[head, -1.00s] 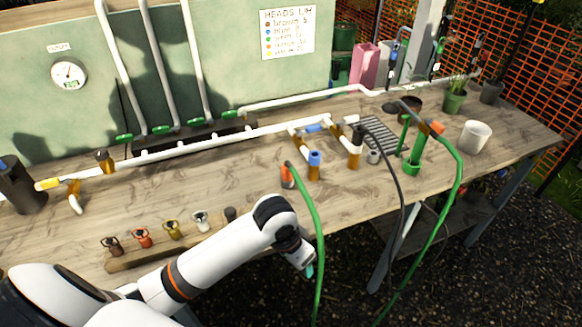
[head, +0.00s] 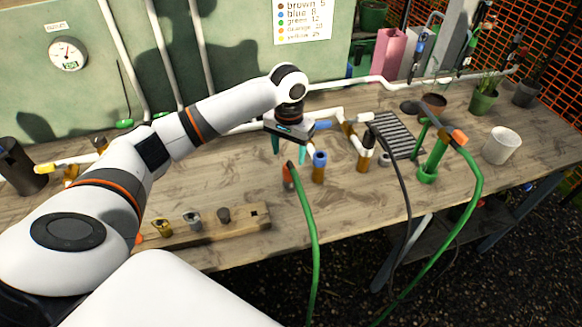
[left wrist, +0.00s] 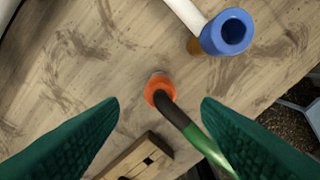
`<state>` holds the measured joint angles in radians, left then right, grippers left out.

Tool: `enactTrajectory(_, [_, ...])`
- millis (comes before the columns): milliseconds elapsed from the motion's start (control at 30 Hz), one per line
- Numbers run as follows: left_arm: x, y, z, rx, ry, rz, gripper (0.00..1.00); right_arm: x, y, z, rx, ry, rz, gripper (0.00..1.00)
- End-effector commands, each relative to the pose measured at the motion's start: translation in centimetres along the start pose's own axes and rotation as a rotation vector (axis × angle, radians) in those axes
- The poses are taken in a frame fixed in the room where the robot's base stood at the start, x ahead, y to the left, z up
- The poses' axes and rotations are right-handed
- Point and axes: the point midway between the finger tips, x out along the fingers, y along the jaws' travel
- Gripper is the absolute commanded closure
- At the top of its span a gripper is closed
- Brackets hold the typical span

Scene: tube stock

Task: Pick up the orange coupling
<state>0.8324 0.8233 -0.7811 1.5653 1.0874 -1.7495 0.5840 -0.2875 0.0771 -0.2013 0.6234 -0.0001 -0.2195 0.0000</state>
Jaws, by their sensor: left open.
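The orange coupling (head: 288,176) is on the end of a green hose (head: 306,222) that hangs over the table's front edge. In the left wrist view the orange coupling (left wrist: 160,89) shows as an orange ring with a dark hose section leading to green. My left gripper (head: 289,150) is above it, pointing down, open and empty. In the left wrist view the open fingers (left wrist: 160,104) lie either side of the coupling, which appears between the tips. The height gap is hard to tell. My right gripper is not in view.
A blue-topped upright fitting (head: 319,166) stands close right of the coupling. A wooden rack (head: 245,219) with several fittings lies at front left. A green pipe piece (head: 432,163) with another orange end stands to the right, beside a grey grate (head: 396,134) and white pot (head: 501,145).

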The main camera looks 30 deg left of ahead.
Motion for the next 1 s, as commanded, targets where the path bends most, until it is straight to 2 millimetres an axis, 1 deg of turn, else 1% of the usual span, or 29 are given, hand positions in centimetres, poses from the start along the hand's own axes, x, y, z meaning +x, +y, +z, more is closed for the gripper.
enactTrajectory(33, [0.7, 0.0, 0.0, 0.000, 0.002, 0.000, 0.42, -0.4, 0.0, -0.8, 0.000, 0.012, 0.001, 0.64])
enactTrajectory(100, [1.6, 0.0, 0.0, -0.001, 0.001, 0.000, 0.42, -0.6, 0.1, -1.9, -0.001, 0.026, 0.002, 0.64])
enactTrajectory(200, [2.3, -0.1, 0.0, 0.001, -0.001, 0.000, 0.42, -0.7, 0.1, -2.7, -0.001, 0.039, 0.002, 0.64])
enactTrajectory(333, [3.3, -0.1, 0.0, 0.001, 0.000, -0.001, 0.42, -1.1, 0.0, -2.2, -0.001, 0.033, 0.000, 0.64])
enactTrajectory(500, [5.9, 0.0, 0.0, 0.002, 0.001, 0.001, 0.42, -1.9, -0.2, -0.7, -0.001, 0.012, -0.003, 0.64])
enactTrajectory(600, [7.1, 0.0, 0.0, 0.001, -0.001, 0.000, 0.42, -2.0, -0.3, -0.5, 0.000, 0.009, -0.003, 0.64])
enactTrajectory(700, [7.6, 0.0, 0.0, 0.002, -0.002, 0.000, 0.42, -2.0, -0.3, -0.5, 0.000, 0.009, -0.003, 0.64])
enactTrajectory(867, [7.6, 0.0, 0.0, 0.002, -0.003, 0.001, 0.42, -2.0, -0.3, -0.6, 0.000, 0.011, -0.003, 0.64])
enactTrajectory(900, [7.6, 0.0, 0.0, 0.002, -0.003, 0.000, 0.44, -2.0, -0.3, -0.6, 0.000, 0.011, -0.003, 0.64])
enactTrajectory(967, [7.6, 0.0, 0.0, 0.002, -0.003, 0.000, 0.53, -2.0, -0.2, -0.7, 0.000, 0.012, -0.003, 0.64])
enactTrajectory(1000, [7.6, 0.0, 0.0, 0.002, -0.003, 0.000, 0.60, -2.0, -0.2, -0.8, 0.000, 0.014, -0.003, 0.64])
